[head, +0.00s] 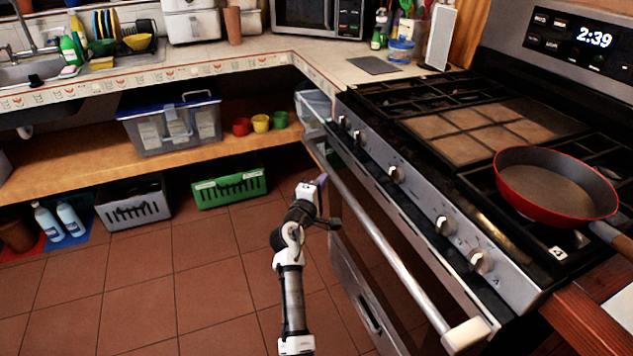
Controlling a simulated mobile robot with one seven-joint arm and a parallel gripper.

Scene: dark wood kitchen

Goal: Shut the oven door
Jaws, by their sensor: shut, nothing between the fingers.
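The oven door (385,260) is on the right, below the stove's knob panel. A long metal handle (375,232) runs along its upper edge. A dark strip shows between the door's top edge and the panel, so the door looks slightly ajar; the exact angle is hard to tell. My gripper (321,181) is shut and empty, on the outer side of the door near the far end of the handle. I cannot tell whether it touches the handle or door. My arm hides part of the floor.
A red pan (555,187) sits on the stove top (470,110), its handle reaching past the right edge. A green crate (230,187) and a grey basket (133,205) are under the wooden shelf (60,175). The tiled floor (200,290) left of my arm is clear.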

